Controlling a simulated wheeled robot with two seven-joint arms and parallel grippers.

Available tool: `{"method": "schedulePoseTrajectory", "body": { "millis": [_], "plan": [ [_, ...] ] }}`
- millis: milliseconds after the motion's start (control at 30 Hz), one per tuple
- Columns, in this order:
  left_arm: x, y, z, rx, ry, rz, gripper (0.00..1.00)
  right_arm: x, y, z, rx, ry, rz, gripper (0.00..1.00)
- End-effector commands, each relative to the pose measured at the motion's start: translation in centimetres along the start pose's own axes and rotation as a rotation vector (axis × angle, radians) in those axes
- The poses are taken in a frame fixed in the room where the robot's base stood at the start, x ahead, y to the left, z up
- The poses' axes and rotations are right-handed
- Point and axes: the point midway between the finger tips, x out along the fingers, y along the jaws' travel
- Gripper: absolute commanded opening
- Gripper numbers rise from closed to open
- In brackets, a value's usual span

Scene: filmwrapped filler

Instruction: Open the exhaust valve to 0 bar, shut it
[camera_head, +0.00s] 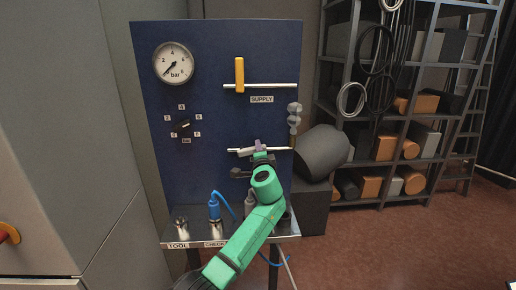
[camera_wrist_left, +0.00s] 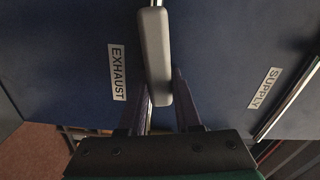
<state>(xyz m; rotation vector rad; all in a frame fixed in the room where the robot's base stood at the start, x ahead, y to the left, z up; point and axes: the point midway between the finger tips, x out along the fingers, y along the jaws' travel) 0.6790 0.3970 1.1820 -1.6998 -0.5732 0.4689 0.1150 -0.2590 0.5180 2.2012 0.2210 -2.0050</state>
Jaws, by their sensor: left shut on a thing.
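The exhaust valve's grey handle (camera_wrist_left: 157,55) lies nearly along its pipe in the left wrist view, beside the EXHAUST label (camera_wrist_left: 117,72). My left gripper (camera_wrist_left: 166,100) is shut on the handle, its fingers on both sides of one end. In the head view my left gripper (camera_head: 258,152) is at the exhaust pipe (camera_head: 278,149) and partly hides the valve. The pressure gauge (camera_head: 174,63) has its needle pointing lower left, near 0 bar. Grey puff shapes (camera_head: 294,116) stand above the pipe's right end. My right gripper is not in view.
The yellow supply handle (camera_head: 239,75) stands upright across its pipe (camera_head: 274,86). A black regulator knob (camera_head: 182,125) sits under the gauge. A shelf below holds a blue plug (camera_head: 214,207) with a hose.

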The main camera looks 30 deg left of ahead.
Motion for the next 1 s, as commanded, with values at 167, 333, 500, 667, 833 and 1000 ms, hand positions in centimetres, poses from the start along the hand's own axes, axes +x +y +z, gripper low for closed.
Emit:
{"method": "schedulePoseTrajectory", "body": {
  "millis": [167, 333, 500, 667, 833, 1000],
  "plan": [
    [0.02, 0.41, 0.07, 0.054, -0.001, 0.001, 0.00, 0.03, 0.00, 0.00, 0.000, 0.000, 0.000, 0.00],
    [0.01, 0.52, 0.06, 0.072, 0.000, 0.001, 0.00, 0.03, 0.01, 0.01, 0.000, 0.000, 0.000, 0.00],
    [0.01, 0.54, 0.06, 0.074, 0.000, 0.002, 0.00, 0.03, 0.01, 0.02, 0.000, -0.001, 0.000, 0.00],
    [0.01, 0.54, 0.05, 0.073, 0.000, 0.002, 0.00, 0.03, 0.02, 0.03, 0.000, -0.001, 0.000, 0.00],
    [0.01, 0.52, 0.04, 0.072, 0.000, 0.001, 0.62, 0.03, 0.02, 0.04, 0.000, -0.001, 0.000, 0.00],
    [0.01, 0.49, 0.03, 0.072, 0.000, 0.001, 0.62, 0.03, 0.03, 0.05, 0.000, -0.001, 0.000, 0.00]
  ]
}}
